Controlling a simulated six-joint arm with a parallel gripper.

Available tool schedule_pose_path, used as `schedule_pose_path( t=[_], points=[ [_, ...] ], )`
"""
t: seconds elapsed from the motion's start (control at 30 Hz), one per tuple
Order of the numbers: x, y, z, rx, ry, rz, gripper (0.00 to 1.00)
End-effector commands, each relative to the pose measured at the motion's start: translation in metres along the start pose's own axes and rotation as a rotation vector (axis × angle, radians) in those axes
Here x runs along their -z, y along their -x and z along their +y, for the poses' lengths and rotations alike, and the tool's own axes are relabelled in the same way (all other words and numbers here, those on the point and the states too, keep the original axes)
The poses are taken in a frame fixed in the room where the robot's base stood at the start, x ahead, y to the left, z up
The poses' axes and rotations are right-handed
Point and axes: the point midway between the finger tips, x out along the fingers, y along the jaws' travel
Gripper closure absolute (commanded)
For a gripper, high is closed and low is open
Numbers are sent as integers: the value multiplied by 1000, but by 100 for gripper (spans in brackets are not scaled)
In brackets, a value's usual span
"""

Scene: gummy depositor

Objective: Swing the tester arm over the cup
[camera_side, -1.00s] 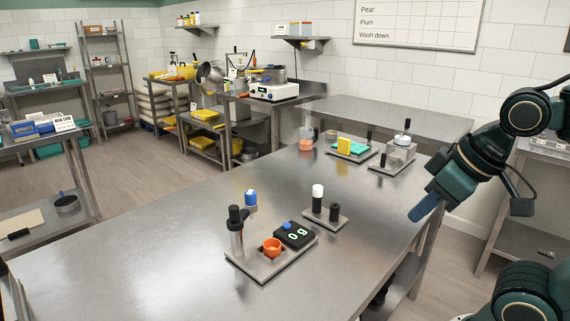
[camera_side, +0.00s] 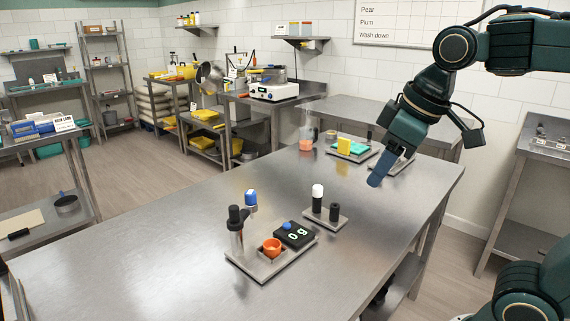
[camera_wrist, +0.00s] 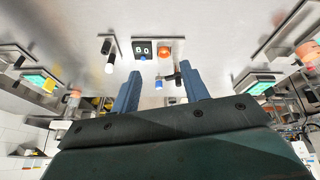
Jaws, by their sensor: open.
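The tester stands on a grey plate (camera_side: 262,268) at the front middle of the bench in the side view. It carries a post with a black top (camera_side: 237,216), an orange cup (camera_side: 272,247) and a black display (camera_side: 294,233) with a blue button. The tester arm, with a blue-topped end (camera_side: 251,198), points away from the cup. The wrist view shows the blue end (camera_wrist: 158,84), the cup (camera_wrist: 163,51) and the display (camera_wrist: 143,49). My gripper (camera_side: 380,170) is open and empty, above the bench's right end, clear of the tester; its fingers (camera_wrist: 159,71) show apart in the wrist view.
A small plate with a white-topped post (camera_side: 317,194) and a black post stands behind the display. A tray with yellow and teal blocks (camera_side: 345,146) and an orange-filled beaker (camera_side: 306,142) are at the back. The bench's front left is clear.

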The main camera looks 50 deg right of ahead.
Motion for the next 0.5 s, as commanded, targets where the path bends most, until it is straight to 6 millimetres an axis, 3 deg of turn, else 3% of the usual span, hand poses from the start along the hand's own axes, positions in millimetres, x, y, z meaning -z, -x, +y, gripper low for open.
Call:
schedule_pose_path(
  t=[0.5],
  points=[
    [120,-14,8,58,310,-122,55]
  ],
)
